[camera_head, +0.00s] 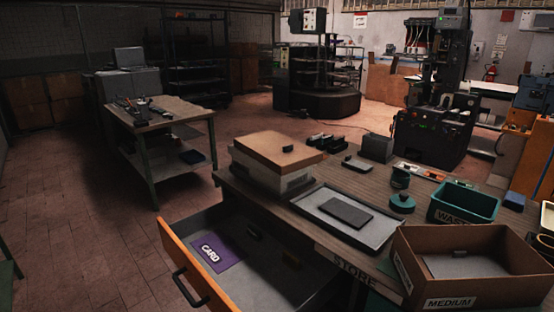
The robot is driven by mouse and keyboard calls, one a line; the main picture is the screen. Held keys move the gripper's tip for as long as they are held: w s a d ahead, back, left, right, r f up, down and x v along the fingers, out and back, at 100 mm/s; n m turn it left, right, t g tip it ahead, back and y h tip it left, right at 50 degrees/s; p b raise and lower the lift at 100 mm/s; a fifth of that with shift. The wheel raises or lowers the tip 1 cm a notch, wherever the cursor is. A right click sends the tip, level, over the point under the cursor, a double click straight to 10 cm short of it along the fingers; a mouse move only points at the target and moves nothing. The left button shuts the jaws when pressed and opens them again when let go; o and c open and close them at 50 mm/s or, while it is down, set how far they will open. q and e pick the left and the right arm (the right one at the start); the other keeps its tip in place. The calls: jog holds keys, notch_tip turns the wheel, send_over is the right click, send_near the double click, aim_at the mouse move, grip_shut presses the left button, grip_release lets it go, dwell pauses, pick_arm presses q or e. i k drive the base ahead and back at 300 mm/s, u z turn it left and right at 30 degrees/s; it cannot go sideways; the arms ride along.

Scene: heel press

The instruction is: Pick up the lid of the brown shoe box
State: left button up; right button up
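A shoe box (272,181) with pale sides stands at the back left corner of the wooden workbench. Its flat brown lid (262,148) lies on top and covers the opening. A small dark knob (287,148) sits on the lid, right of its middle. The inside of the box is hidden. Neither of my grippers is in view, and nothing touches the lid.
An open drawer (185,262) with a purple card (215,252) juts out left. A grey tray (310,210) holding a dark slab (346,212) lies right of the box. An open cardboard box (440,303), a teal bin (462,216) and small black blocks (325,141) also occupy the bench.

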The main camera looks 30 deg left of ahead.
aim_at(283, 155)
jog(key=k, duration=0.1)
jog(key=z, duration=3.15)
jog(key=k, duration=1.85)
jog(key=u, duration=0.85)
